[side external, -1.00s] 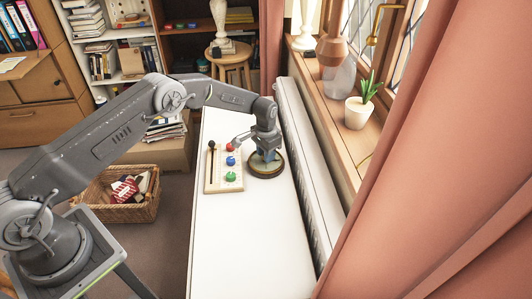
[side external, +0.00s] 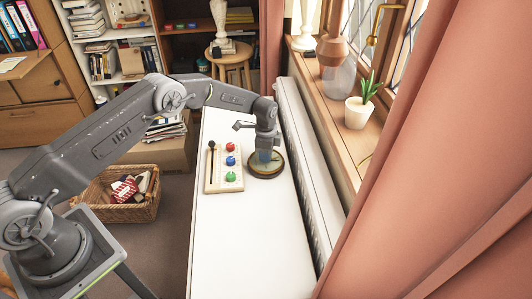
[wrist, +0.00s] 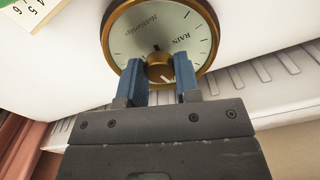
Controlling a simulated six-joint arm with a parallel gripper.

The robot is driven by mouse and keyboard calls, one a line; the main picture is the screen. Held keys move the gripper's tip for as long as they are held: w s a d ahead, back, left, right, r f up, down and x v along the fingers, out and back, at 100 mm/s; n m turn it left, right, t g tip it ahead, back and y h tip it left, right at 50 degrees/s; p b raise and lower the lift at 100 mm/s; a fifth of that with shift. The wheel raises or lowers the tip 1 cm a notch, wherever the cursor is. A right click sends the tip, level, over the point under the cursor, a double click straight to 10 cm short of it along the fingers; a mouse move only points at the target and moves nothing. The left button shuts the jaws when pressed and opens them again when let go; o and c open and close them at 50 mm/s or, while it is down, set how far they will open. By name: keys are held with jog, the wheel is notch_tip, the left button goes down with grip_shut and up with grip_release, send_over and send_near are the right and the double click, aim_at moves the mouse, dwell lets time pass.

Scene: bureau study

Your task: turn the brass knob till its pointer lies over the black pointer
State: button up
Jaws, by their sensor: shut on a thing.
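A round barometer dial (side external: 272,175) with a brass rim lies on the white table under my gripper (side external: 265,155). In the wrist view its pale face (wrist: 203,38) shows the word RAIN and tick marks. The brass knob (wrist: 160,73) stands at the dial's centre, between the blue fingers of my gripper (wrist: 159,70), which are shut on it. A short dark pointer piece (wrist: 156,48) shows just above the knob. A thin pale pointer tip seems to show below the knob, between the fingers. The fingers hide part of the dial, so the angle between the pointers is hard to tell.
A pale board (side external: 212,184) with red, blue and green knobs and a black-headed stick lies left of the dial. A white ribbed radiator (side external: 305,180) runs along the table's right side. The table's front half (side external: 245,245) is clear.

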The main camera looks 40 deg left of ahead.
jog(key=shift+m, duration=1.3)
jog(key=shift+d+m, duration=0.1)
jog(key=shift+m, duration=0.2)
jog(key=o, duration=0.9)
notch_tip(320, 180, up, 14)
jog(key=shift+f, duration=0.1)
